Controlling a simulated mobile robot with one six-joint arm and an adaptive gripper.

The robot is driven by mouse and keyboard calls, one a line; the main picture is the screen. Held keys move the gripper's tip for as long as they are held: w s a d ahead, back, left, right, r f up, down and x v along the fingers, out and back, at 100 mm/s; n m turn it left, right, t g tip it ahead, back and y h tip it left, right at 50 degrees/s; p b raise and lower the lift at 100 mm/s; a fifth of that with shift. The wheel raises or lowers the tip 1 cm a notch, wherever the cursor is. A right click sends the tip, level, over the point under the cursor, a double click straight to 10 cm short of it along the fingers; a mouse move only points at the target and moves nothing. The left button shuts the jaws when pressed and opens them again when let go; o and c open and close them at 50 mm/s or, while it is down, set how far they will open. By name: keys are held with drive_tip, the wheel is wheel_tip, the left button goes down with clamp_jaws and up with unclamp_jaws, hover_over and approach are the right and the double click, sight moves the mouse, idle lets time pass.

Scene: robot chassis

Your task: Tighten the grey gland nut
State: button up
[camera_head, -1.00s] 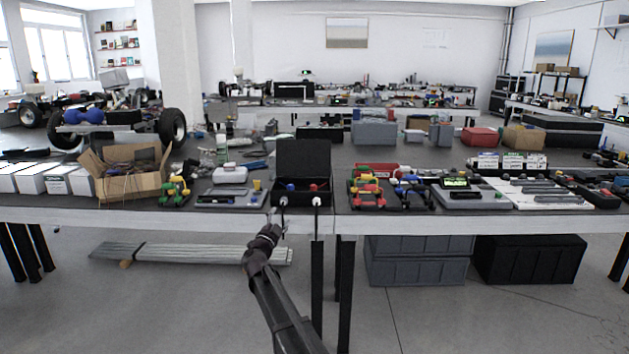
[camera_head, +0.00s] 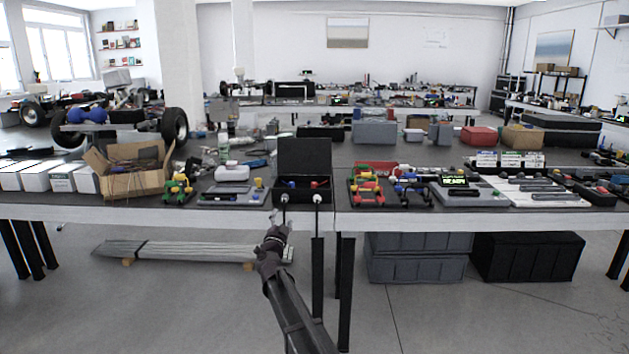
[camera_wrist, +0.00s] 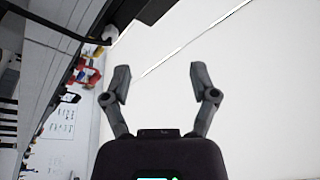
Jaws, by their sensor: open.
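A black box with its lid open (camera_head: 304,194) stands at the front edge of the bench, with blue and red parts inside. Two small pale glands sit at its front: a left gland (camera_head: 284,198) and a right gland (camera_head: 317,198), each above a dark line hanging down. I cannot tell which carries the grey nut. In the wrist view a pale grey round gland (camera_wrist: 109,33) shows at upper left beside a black cable. My gripper (camera_head: 277,232) is below and in front of the bench edge, near the left gland. Its two fingers are apart and empty in the wrist view (camera_wrist: 160,84).
The workbench front edge (camera_head: 150,213) runs across just beyond my gripper. A cardboard box (camera_head: 133,180) and colored parts (camera_head: 178,188) stand left of the black box; a red and green rack (camera_head: 367,188) stands right. Grey crates (camera_head: 418,262) sit beneath. The floor in front is clear.

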drive_tip(key=s+d+f+n+g+y, duration=0.4)
drive_tip(key=s+d+f+n+g, duration=0.2)
drive_tip(key=s+f, duration=0.25)
drive_tip(key=s+d+f+n+g+y, duration=0.4)
drive_tip(key=s+d+f+n+g, duration=0.2)
drive_tip(key=s+f, duration=0.3)
drive_tip(key=s+d+f+m+g+h, duration=0.1)
drive_tip(key=s+d+f+g+h, duration=0.25)
drive_tip(key=s+d, duration=0.65)
drive_tip(key=s+d+f+m+g+h, duration=0.15)
drive_tip(key=s+d+g, duration=0.35)
drive_tip(key=s, duration=0.8)
wheel_tip(320, 180, up, 33)
drive_tip(key=p, duration=3.3)
drive_tip(key=shift+s+d+f+n+p, duration=0.15)
drive_tip(key=shift+d+n+p, duration=0.05)
drive_tip(key=shift+n+p, duration=0.15)
drive_tip(key=shift+f, duration=0.1)
